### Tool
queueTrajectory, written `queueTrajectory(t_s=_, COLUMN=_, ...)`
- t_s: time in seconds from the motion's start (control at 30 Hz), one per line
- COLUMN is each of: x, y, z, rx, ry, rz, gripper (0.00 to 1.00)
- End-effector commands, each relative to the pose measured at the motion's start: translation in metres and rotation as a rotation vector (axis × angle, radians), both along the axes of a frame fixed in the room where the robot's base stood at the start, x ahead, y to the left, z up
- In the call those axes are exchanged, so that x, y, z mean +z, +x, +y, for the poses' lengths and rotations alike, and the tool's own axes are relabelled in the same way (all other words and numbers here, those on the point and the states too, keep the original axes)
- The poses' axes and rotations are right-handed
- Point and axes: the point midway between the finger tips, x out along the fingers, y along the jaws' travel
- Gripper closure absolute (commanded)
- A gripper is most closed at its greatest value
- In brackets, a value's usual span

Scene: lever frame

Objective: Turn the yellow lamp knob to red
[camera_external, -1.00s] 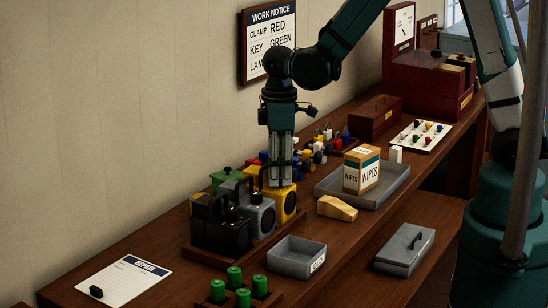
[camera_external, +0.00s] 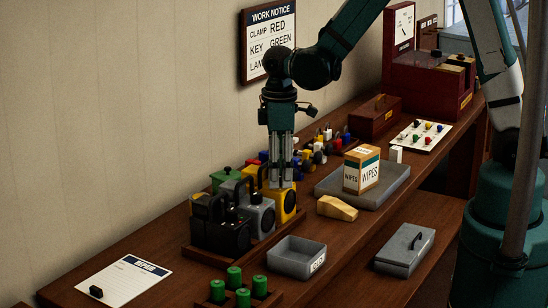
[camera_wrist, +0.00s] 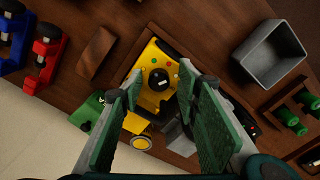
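The yellow lamp (camera_external: 289,208) stands in a row with a grey lamp (camera_external: 262,214) and a black lamp (camera_external: 222,232). In the wrist view the yellow lamp (camera_wrist: 148,100) shows a round black knob (camera_wrist: 158,79) with a pale mark, with small red and green dots near it. My gripper (camera_external: 281,186) points down over the yellow lamp. In the wrist view my gripper (camera_wrist: 163,95) is open, its green pads on either side of the lamp's body, with the knob visible beyond and between the tips. I cannot tell whether a finger touches the lamp.
A green lamp (camera_external: 225,178) sits behind the row. A WIPES box (camera_external: 361,172) stands on a grey tray. My arm partly covers the work notice (camera_external: 268,40); its lamp line is cut off.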

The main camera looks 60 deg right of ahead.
Motion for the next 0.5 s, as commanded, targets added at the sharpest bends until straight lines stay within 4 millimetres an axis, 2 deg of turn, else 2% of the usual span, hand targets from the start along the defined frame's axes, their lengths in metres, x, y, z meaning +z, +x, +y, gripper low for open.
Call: queueTrajectory(t_s=0.5, x=0.0023, y=0.0003, z=-0.0003, rx=-0.251, ry=0.000, rz=0.000, gripper=0.67)
